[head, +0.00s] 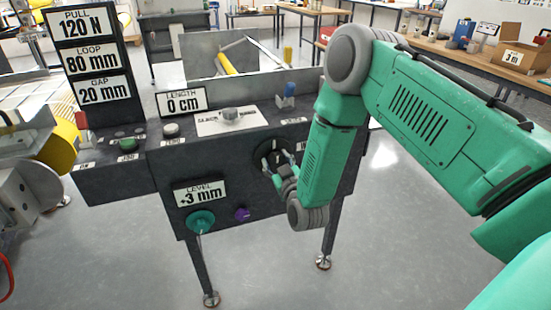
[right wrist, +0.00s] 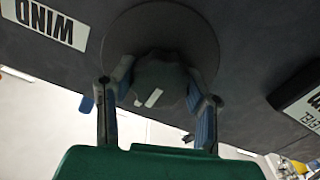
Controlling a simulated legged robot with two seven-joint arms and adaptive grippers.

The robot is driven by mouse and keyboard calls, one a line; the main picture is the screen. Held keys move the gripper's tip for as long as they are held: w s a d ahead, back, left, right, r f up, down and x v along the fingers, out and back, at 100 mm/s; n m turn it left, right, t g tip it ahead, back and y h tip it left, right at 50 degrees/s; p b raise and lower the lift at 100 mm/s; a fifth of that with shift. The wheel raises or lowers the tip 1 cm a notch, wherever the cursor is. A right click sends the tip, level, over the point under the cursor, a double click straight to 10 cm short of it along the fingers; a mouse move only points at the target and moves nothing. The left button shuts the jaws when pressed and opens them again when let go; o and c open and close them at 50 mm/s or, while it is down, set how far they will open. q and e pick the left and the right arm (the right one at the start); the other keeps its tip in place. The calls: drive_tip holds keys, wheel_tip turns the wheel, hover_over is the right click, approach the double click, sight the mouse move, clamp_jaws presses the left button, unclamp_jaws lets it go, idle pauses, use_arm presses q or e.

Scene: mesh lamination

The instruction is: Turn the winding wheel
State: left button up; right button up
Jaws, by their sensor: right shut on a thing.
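The winding wheel is a dark round knob (head: 268,150) on the front face of the machine's dark panel. In the right wrist view the knob (right wrist: 158,72) has a white mark and a round disc behind it, beside an upside-down WIND label (right wrist: 45,22). My right gripper (head: 280,168) reaches it from the front right. In the right wrist view its two fingers (right wrist: 158,98) stand on either side of the knob, shut on it. The gripper partly hides the wheel in the head view. My left gripper does not show.
A LEVEL sign (head: 200,191) reads +3 mm, above a teal knob (head: 201,221) and a purple knob (head: 242,214). A LENGTH sign (head: 181,101) reads 0 cm. The floor in front is clear.

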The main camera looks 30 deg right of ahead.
drive_tip(key=shift+s+f+n, duration=0.1)
drive_tip(key=shift+f+n, duration=0.15)
drive_tip(key=shift+n, duration=0.05)
drive_tip(key=o, duration=1.2)
drive_tip(key=shift+c, duration=0.2)
drive_tip(key=shift+r, duration=0.1)
drive_tip(key=v, duration=1.2)
drive_tip(key=shift+d, duration=0.1)
